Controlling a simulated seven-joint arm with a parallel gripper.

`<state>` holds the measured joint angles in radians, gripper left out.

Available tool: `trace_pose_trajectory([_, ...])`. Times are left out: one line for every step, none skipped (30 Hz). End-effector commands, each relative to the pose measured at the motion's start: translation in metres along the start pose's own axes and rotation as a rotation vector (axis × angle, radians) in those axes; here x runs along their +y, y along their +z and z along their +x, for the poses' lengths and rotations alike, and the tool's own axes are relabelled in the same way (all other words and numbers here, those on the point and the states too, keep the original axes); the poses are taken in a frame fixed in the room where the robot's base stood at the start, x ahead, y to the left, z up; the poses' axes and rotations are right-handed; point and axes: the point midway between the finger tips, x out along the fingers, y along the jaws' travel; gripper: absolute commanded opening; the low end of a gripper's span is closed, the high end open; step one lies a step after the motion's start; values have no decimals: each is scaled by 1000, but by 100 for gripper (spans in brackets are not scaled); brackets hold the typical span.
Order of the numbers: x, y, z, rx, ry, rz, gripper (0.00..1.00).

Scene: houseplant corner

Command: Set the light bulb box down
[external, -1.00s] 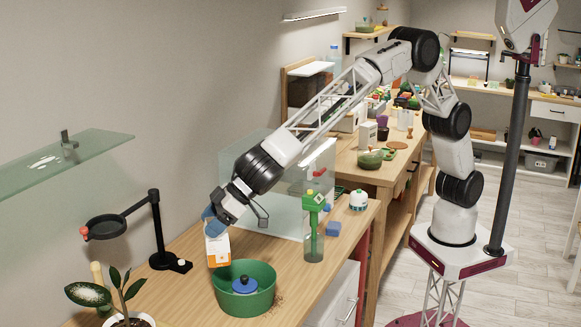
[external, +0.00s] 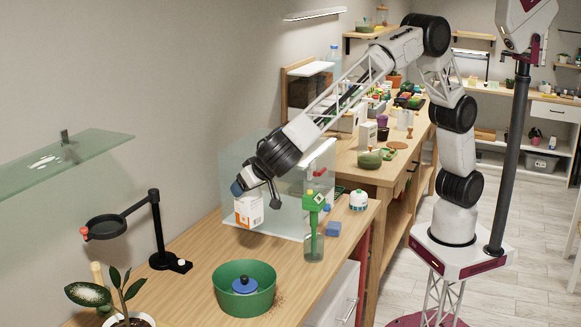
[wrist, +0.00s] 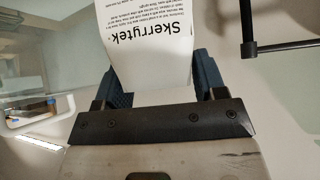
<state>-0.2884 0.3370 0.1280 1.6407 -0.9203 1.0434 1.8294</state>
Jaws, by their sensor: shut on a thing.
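The light bulb box (external: 249,211) is white and orange. In the external view it hangs at the end of my arm, in front of the clear glass tank, and looks raised above the wooden bench (external: 195,258). My gripper (external: 239,189) is shut on its upper part. In the wrist view the box (wrist: 147,45) shows a white face with upside-down "Skerrytek." print, between the blue fingers of my gripper (wrist: 152,80). The underside of the box is hidden.
A green pot (external: 244,287) with a blue knobbed thing inside stands on the bench in front. A black stand (external: 159,232) is to the left. A green-topped bottle (external: 314,225) and a blue block (external: 333,229) are right. The glass tank (external: 290,185) stands behind.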

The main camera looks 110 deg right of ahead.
Motion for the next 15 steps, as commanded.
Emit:
trace_pose_trajectory([6, -4, 0, 1, 20, 19, 25])
trace_pose_trajectory([9, -5, 0, 1, 30, 30, 25])
trace_pose_trajectory([14, -7, 0, 1, 46, 45, 25])
trace_pose_trajectory([17, -9, 0, 0, 55, 55, 25])
trace_pose_trajectory([20, -10, 0, 0, 65, 65, 25])
trace_pose_trajectory([24, -12, 0, 0, 79, 78, 25])
trace_pose_trajectory([26, -13, 0, 0, 88, 87, 25])
trace_pose_trajectory([29, -14, 0, 0, 97, 97, 25])
trace_pose_trajectory([28, -8, 6, -1, 97, 92, 25])
trace_pose_trajectory([28, -6, 8, -1, 96, 92, 25])
trace_pose_trajectory([28, -4, 10, -1, 96, 91, 25])
trace_pose_trajectory([28, -1, 13, 0, 96, 92, 25])
trace_pose_trajectory([28, 1, 15, 0, 95, 92, 25])
trace_pose_trajectory([27, 3, 17, 0, 95, 92, 25])
trace_pose_trajectory([27, 6, 19, 0, 94, 92, 25])
